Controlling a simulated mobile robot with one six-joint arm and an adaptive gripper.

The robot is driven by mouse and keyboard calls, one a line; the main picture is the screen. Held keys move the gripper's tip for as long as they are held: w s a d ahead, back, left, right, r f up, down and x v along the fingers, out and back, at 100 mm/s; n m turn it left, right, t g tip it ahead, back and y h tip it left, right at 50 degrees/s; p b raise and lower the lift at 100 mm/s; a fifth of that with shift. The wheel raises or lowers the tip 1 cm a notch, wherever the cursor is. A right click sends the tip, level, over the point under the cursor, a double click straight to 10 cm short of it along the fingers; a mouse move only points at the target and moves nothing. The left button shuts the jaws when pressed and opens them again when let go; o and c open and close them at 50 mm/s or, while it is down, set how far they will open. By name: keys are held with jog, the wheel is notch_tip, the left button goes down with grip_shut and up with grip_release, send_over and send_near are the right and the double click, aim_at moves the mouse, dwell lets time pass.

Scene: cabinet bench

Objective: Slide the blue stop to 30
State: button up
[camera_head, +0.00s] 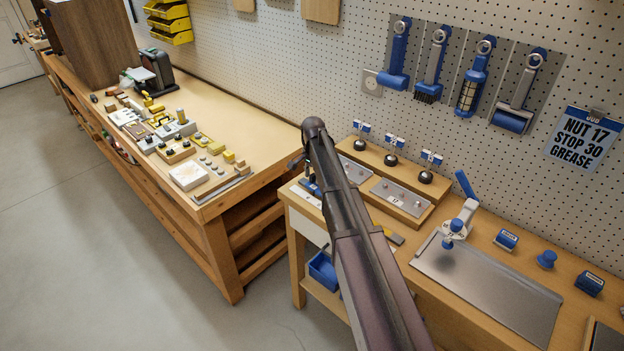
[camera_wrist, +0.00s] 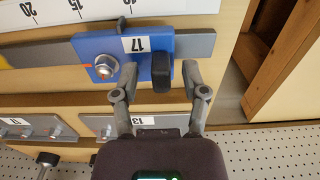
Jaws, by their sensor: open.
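The blue stop (camera_wrist: 107,48) sits on a grey rail (camera_wrist: 195,45) in the wrist view. It has a round metal knob (camera_wrist: 103,68), a black grip block (camera_wrist: 162,71) and a white label 17. In the head view, my arm hides most of the stop and the gripper.
A pegboard sign (camera_head: 584,138) reads NUT 17, STOP 30, GREASE. Grey plates with bolts (camera_head: 402,196) stand on the bench behind the rail. A long bench (camera_head: 250,130) with small parts is at left.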

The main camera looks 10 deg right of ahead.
dwell(0.3)
grip_shut()
